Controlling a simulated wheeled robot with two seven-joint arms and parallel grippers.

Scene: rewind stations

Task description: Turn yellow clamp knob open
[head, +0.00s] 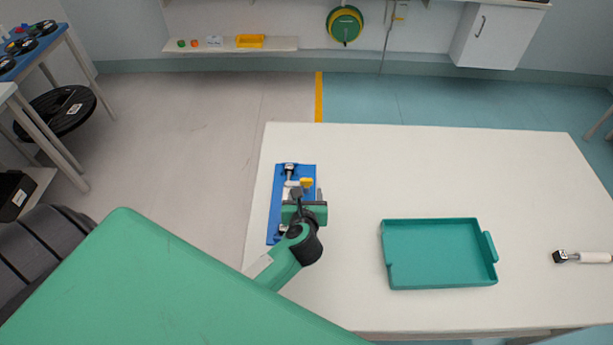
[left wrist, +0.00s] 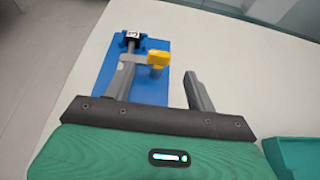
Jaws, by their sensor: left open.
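The yellow clamp knob (head: 306,182) sits on a blue rewind station plate (head: 275,212) at the left part of the white table. In the left wrist view the yellow knob (left wrist: 157,58) shows near the top of the blue plate (left wrist: 154,93). A grey clamp part lies beside it, partly behind a finger. My left gripper (head: 306,192) is open over the plate. Its two grey fingers (left wrist: 161,70) reach to either side of the knob, the left finger closer. I see a gap on the right; contact on the left is unclear. My right gripper is out of view.
A teal tray (head: 440,222) lies empty to the right on the white table (head: 400,165). A small black and white roller tool (head: 590,257) is at the far right. A black metal holder (left wrist: 131,40) stands at the plate's far end. The table behind the tray is clear.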

